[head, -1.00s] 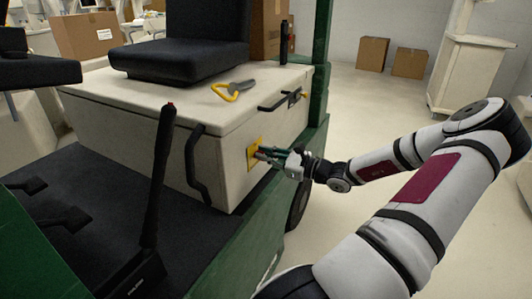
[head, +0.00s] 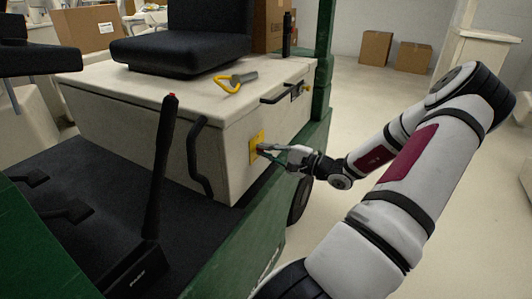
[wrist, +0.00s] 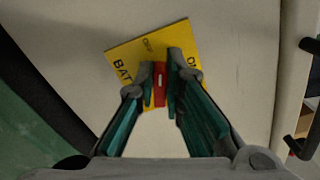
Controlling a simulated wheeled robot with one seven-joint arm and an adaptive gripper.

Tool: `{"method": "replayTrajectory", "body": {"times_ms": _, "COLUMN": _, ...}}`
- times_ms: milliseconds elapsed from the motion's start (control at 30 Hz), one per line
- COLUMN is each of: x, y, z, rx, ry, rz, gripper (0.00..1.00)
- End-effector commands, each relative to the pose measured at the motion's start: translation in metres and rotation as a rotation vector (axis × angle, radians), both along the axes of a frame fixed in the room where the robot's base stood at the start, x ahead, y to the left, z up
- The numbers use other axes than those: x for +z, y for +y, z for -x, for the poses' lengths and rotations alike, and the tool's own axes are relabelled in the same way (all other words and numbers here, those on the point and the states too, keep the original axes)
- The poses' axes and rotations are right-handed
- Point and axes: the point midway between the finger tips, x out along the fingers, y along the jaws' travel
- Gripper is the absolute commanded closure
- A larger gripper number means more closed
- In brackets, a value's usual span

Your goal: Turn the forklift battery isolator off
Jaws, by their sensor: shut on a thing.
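The battery isolator is a red handle (wrist: 160,83) on a yellow plate (wrist: 130,50) lettered "BAT", "OFF" and "ON", fixed to the side of the forklift's pale seat box. In the wrist view the plate looks tilted and the red handle points roughly up toward the "OFF" lettering, though its exact setting is hard to tell. My gripper (wrist: 160,88) has a finger on each side of the handle and is shut on it. In the head view the yellow plate (head: 257,140) shows at the box's side, with my gripper (head: 265,149) against it; the handle is hidden there.
A yellow-handled tool (head: 230,83) lies on top of the seat box (head: 110,88), beside the black seat (head: 180,48). Black handles (head: 197,160) stick out from the box. A black lever with a red tip (head: 160,170) stands in front. Open floor lies to the right.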

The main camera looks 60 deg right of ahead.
Motion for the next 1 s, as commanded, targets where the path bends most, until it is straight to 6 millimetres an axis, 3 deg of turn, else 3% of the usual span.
{"method": "replayTrajectory", "body": {"times_ms": 500, "x": -0.0061, "y": 0.0011, "z": 0.0003, "rx": 0.000, "ry": -0.022, "rz": 0.327, "gripper": 1.00}}
{"method": "replayTrajectory", "body": {"times_ms": 1000, "x": -0.0056, "y": 0.0012, "z": 0.0005, "rx": 0.001, "ry": -0.027, "rz": 0.384, "gripper": 1.00}}
